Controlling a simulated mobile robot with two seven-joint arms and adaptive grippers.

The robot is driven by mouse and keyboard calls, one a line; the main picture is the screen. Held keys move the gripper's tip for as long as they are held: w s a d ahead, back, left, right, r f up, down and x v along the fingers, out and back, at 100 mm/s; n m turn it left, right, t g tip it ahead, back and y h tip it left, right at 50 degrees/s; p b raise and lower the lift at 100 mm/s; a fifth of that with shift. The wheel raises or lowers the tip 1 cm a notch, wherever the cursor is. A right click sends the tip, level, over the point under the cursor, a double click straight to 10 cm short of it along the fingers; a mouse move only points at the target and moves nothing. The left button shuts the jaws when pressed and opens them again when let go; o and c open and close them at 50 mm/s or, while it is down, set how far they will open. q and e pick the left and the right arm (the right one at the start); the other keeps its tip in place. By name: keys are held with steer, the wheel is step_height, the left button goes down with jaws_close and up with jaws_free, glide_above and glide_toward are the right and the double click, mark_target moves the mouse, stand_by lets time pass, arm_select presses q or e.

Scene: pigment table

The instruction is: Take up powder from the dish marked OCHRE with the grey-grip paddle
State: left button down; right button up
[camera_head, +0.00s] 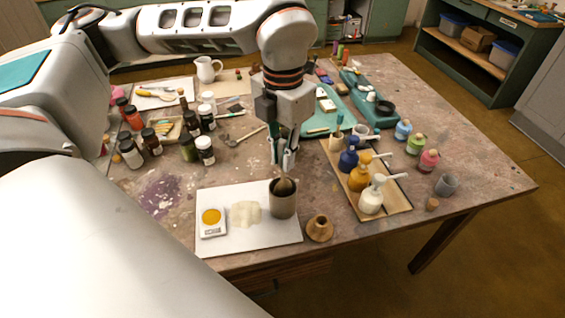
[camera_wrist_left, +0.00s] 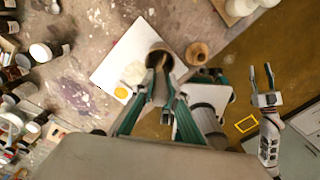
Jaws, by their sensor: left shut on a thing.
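My left gripper (camera_head: 285,163) points down just above a dark grey cup (camera_head: 283,204) on a white board (camera_head: 250,242). It is shut on the paddle (camera_head: 284,186), whose brownish lower part shows in the cup's mouth; the fingers hide most of its grip. The left wrist view also shows the cup (camera_wrist_left: 160,52) at the fingertips. My right gripper (camera_wrist_left: 262,84) is open and empty, off the table.
A pale patch (camera_head: 246,214) lies between dish and cup. A small brown pot (camera_head: 320,228) stands right of the board. A tray (camera_head: 398,213) with pump bottles is farther right. Several dark jars (camera_head: 205,150) stand at the left. Bare table lies in front of the jars.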

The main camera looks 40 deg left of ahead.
arm_select(q)
step_height(320, 180, up, 17)
steer(key=p, duration=0.2)
steer(key=shift+f, duration=0.15)
steer(key=c, duration=2.6)
jaws_free()
steer(key=shift+c, duration=1.3)
